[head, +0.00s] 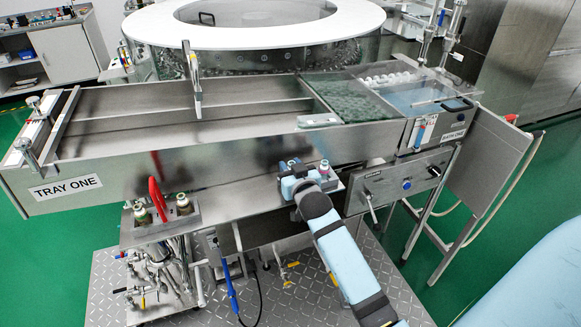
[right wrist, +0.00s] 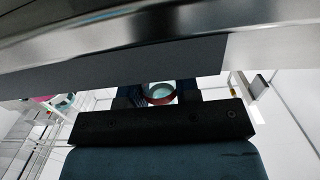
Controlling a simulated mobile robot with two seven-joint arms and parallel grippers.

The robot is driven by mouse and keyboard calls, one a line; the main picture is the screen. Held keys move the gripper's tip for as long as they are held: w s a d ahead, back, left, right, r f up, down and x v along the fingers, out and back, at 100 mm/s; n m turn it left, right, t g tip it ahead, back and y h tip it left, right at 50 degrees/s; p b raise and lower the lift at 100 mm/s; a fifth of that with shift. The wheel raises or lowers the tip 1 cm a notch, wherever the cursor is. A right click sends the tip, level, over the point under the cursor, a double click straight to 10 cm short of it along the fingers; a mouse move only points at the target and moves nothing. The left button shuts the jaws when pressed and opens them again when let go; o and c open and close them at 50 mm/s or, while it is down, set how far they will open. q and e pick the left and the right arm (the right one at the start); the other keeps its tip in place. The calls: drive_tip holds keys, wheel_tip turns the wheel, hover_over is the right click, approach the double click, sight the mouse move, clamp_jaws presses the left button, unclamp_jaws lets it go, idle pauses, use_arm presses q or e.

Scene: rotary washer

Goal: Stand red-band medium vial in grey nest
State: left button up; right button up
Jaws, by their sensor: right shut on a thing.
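My right gripper (head: 294,172) is low in front of the long steel trough, over a narrow steel ledge. It is shut on a small vial (head: 292,162), whose top shows between the fingers. In the right wrist view a round vial top with a red band (right wrist: 160,93) and a pale teal inside sits between the dark fingers; the rest of it is hidden. A second small vial with a pink-red band (head: 324,166) stands just right of the gripper. I cannot pick out the grey nest for sure. My left gripper is not in view.
The trough wall (head: 240,152) rises close behind my gripper, and a steel edge (right wrist: 200,30) crosses the wrist view. The ledge (head: 240,195) between is mostly clear.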

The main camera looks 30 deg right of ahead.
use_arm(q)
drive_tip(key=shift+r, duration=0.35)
use_arm(e)
drive_tip(key=shift+s, duration=0.15)
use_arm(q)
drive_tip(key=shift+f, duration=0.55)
use_arm(e)
drive_tip(key=shift+f, duration=1)
idle(0.9)
drive_tip(key=o, duration=1)
drive_tip(key=shift+c, duration=0.2)
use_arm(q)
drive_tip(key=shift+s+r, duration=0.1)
